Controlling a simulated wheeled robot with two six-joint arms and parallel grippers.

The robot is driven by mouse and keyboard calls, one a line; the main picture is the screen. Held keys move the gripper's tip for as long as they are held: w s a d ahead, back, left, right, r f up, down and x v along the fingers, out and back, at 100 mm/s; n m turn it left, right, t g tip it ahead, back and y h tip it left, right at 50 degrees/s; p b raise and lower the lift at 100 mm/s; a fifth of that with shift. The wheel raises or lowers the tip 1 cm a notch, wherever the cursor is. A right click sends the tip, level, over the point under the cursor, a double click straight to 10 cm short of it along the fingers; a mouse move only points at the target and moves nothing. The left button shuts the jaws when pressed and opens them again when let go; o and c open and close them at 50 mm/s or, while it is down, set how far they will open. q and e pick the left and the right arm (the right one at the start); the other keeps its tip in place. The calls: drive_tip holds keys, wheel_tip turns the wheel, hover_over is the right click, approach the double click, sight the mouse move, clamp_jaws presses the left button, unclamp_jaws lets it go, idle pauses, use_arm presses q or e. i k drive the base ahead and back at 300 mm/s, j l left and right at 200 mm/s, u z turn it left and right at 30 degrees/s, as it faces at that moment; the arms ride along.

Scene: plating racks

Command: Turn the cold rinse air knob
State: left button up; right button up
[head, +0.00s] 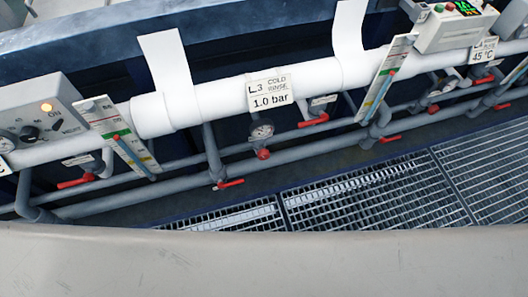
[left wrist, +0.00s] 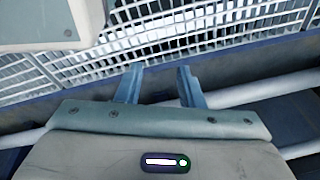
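A white label reading "L3 COLD RINSE 1.0 bar" (head: 270,93) is on the thick white pipe in the head view. Below it are a round gauge (head: 261,130) and a small red knob (head: 263,154). A red lever handle (head: 314,120) sits to the right under a small tag too small to read. I cannot tell which of these is the air knob. My left gripper (left wrist: 158,76) shows in the left wrist view, its two fingers apart with nothing between them, over a dark strip beside a metal grating. Neither gripper shows in the head view.
A grey box (head: 38,118) with a lit orange lamp and black knobs stands at left. Several other red handles, such as one at lower left (head: 76,182), line the grey pipes. Metal grating (head: 370,198) covers the floor in front. Another control box (head: 452,26) is at upper right.

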sight(263, 154)
drive_tip(key=i+l+u, duration=0.15)
drive_tip(key=l+u, duration=0.15)
drive_tip(key=l, duration=0.45)
drive_tip(key=i+l+u, duration=0.1)
drive_tip(key=l+u, duration=0.15)
drive_tip(key=l, duration=0.55)
